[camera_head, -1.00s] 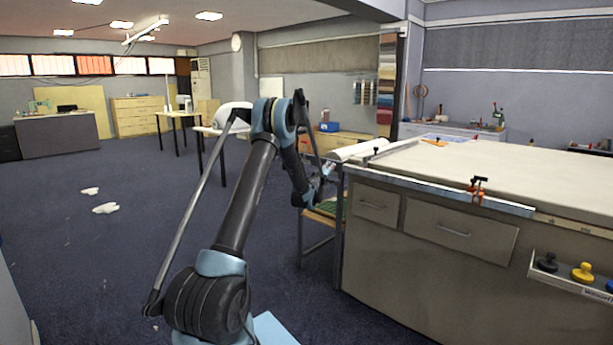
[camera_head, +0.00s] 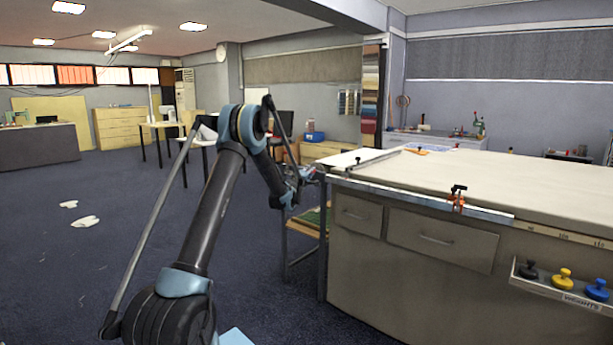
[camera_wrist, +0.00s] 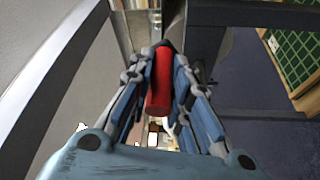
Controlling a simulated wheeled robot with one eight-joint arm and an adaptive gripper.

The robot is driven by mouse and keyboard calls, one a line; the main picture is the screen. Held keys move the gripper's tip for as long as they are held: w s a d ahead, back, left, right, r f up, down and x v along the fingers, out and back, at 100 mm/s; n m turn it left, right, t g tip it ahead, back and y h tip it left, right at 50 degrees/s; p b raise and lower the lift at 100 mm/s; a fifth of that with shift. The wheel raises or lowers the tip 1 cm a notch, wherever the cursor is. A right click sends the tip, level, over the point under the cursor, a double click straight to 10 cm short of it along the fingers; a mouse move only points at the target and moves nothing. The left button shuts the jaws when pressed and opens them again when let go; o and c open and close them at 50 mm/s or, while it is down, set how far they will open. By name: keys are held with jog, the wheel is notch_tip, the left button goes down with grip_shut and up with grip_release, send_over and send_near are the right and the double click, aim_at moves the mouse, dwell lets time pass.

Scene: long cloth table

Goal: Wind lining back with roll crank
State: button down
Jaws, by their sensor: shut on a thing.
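In the wrist view my gripper (camera_wrist: 163,55) is shut on a red crank handle (camera_wrist: 159,92), its blue-grey fingers on both sides of it. In the head view my gripper (camera_head: 308,173) is small, beside the left end of the long table (camera_head: 520,175). The crank's arm and its joint to the roll are not clear there. White lining (camera_head: 345,159) shows at the table's left end, by a metal bar. A pale surface fills the left of the wrist view; I cannot tell whether it is lining.
A clamp (camera_head: 457,197) sits on the table's front edge. A tray of weights (camera_head: 562,284) hangs on the front right. A low stand with a green item (camera_head: 313,218) is under the table's left end. White scraps (camera_head: 85,221) lie on the otherwise open floor at left.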

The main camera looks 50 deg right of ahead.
jog(key=shift+w+a+f, duration=0.1)
jog(key=shift+w+a, duration=0.1)
jog(key=shift+w, duration=0.1)
jog(key=c, duration=1.5)
grip_release()
jog(key=shift+s+d, duration=0.1)
jog(key=shift+s, duration=0.05)
